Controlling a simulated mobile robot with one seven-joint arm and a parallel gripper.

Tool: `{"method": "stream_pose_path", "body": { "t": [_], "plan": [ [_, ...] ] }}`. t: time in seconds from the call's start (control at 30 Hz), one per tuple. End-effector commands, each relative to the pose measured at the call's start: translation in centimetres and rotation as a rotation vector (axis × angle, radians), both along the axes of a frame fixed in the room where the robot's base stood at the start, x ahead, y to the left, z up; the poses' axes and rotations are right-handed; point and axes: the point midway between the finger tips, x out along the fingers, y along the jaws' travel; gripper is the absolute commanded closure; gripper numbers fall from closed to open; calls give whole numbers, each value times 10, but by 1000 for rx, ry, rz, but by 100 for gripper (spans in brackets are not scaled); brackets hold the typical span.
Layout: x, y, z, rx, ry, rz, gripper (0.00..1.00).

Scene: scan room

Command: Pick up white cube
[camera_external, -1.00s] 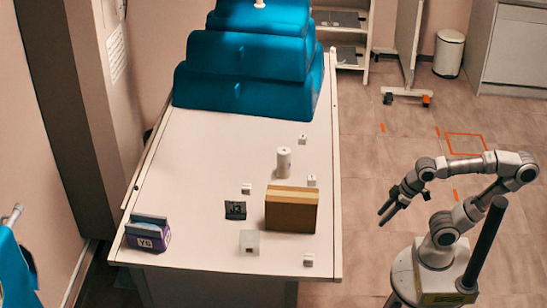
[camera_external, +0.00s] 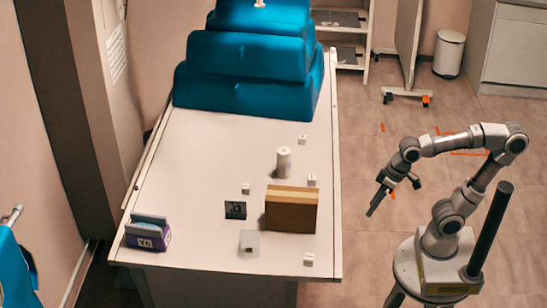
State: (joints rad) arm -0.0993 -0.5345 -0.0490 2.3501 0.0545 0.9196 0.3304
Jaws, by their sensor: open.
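Several small white cubes stand on the white table (camera_external: 195,190). One white cube (camera_external: 302,140) is toward the back right, another white cube (camera_external: 312,181) is just behind the cardboard box, and another (camera_external: 246,189) is near the middle. One more white cube (camera_external: 308,259) sits at the front right corner. I cannot tell which one the task means. My gripper (camera_external: 372,213) is open and empty, off the table's right edge, pointing down and left. It is apart from every cube.
A brown box (camera_external: 291,210), a white cylinder (camera_external: 284,162), a black block (camera_external: 235,210), a pale translucent block (camera_external: 249,243) and a purple box (camera_external: 148,233) stand on the table. Blue stepped cushions (camera_external: 245,90) fill its back end. The table's left middle is clear.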

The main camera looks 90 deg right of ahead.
Motion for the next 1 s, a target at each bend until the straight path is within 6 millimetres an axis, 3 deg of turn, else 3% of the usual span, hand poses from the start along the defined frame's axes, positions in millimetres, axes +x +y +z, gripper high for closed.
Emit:
{"method": "stream_pose_path", "body": {
  "t": [0.03, 0.4, 0.7, 1.0],
  "plan": [
    [12, 7, 28, 38, 32, -51, 28],
    [92, 58, 105, 255, 249, -509, 28],
    [150, 112, 140, 326, 401, -905, 28],
    [185, 161, 146, 331, 478, -1233, 28]
  ]
}}
